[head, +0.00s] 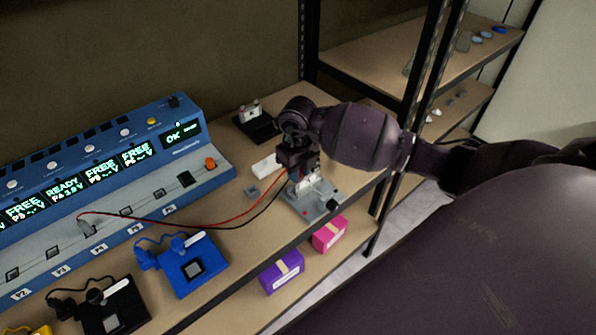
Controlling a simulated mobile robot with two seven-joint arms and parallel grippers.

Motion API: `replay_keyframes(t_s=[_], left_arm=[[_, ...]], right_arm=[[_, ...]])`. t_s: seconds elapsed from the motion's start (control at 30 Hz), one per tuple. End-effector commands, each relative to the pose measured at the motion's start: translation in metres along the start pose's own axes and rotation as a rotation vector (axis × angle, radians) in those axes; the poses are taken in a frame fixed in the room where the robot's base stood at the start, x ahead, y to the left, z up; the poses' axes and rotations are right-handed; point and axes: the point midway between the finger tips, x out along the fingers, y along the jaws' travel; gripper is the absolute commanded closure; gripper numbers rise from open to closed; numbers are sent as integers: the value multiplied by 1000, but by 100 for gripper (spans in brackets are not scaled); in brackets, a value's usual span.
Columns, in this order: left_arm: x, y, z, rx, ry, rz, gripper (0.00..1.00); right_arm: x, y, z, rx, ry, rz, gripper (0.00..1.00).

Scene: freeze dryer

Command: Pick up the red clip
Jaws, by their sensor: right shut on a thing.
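My right gripper (304,180) comes in from the right and points down over a grey fixture (312,203) near the front edge of the bench. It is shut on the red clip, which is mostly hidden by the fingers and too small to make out. A red lead (235,218) runs from a grey plug (86,227) on the blue device's front up to this gripper. A black lead runs beside it to the same spot. My left gripper is not in view.
The blue device (190,112) with lit displays fills the left. A blue block (193,265) and a black block (115,308) with cables sit in front. Purple (283,272) and pink (330,235) boxes are on the lower shelf. Dark rack posts stand behind my right arm.

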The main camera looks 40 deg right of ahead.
Motion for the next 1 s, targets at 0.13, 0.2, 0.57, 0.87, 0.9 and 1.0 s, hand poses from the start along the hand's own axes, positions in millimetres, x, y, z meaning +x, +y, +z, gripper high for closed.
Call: replay_keyframes(t_s=[0.13, 0.2, 0.57, 0.87, 0.9, 1.0], left_arm=[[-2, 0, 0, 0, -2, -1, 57], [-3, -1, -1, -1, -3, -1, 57], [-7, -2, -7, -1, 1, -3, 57], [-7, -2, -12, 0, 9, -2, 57], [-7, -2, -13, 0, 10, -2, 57], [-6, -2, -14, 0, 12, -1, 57]], right_arm=[[-14, 0, 1, 0, -4, -1, 97], [-26, -1, 1, -1, -5, -2, 97], [-116, -1, 1, -2, -7, -3, 97], [-176, 0, 0, 0, -4, -2, 97], [-181, 0, 1, 0, -4, -1, 97], [-192, 0, 0, -1, -3, -1, 97]])
